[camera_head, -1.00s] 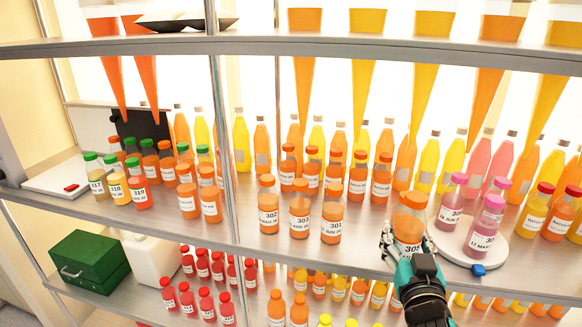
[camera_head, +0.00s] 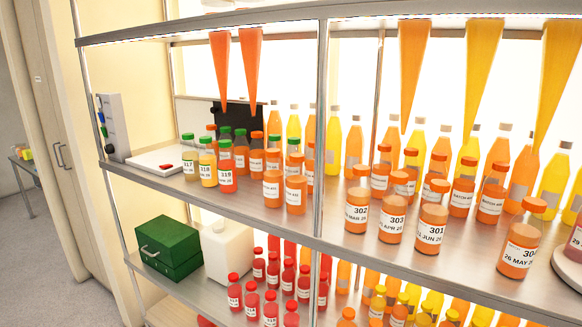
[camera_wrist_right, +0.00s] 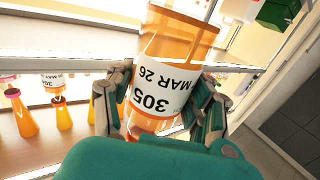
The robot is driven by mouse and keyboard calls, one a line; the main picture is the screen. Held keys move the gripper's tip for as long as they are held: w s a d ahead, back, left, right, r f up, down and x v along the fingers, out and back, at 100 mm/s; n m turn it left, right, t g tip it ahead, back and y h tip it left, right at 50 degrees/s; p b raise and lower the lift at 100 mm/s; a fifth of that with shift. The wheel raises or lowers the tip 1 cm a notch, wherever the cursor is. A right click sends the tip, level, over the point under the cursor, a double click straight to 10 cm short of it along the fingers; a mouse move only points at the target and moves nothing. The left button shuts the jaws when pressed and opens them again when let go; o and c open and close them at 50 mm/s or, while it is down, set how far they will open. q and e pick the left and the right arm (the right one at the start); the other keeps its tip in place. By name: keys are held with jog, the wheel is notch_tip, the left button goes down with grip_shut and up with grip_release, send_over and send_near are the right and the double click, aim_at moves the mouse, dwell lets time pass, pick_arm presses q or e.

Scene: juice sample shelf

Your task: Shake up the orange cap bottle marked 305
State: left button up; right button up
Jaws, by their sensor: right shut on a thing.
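In the right wrist view, my right gripper (camera_wrist_right: 160,108) is shut around the bottle marked 305 (camera_wrist_right: 165,62). Its orange body and white label, "305 MAR 26", fill the middle and read upside down in this picture. In the head view neither gripper shows.
Orange-cap bottles marked 302 (camera_head: 357,211), 303 (camera_head: 393,216) and 301 (camera_head: 431,225) stand along the middle shelf's front. Another orange-cap bottle (camera_head: 520,240) stands to their right. A white plate device (camera_head: 150,160) is at the left. A green box (camera_head: 168,247) sits below.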

jog(key=s+d, duration=0.4)
jog(key=d, duration=0.2)
jog(key=w+a, duration=0.2)
jog(key=a, duration=0.1)
jog(key=w+a, duration=0.1)
jog(key=a, duration=0.1)
jog(key=shift+w+a+r, duration=0.1)
jog(key=shift+w+a, duration=0.15)
jog(key=shift+w, duration=0.05)
jog(key=s+d, duration=0.3)
jog(key=d, duration=0.2)
jog(key=w+a, duration=0.2)
jog(key=a, duration=0.1)
jog(key=w+a, duration=0.1)
jog(key=a, duration=0.1)
jog(key=shift+w, duration=0.1)
jog(key=s+d, duration=0.3)
jog(key=d, duration=0.2)
jog(key=w+a, duration=0.2)
jog(key=a, duration=0.1)
jog(key=w+a, duration=0.1)
jog(key=a, duration=0.1)
jog(key=shift+a+r, duration=0.1)
jog(key=shift+w+a, duration=0.25)
jog(key=shift+a, duration=0.1)
jog(key=shift+s+d, duration=0.2)
jog(key=shift+d, duration=0.1)
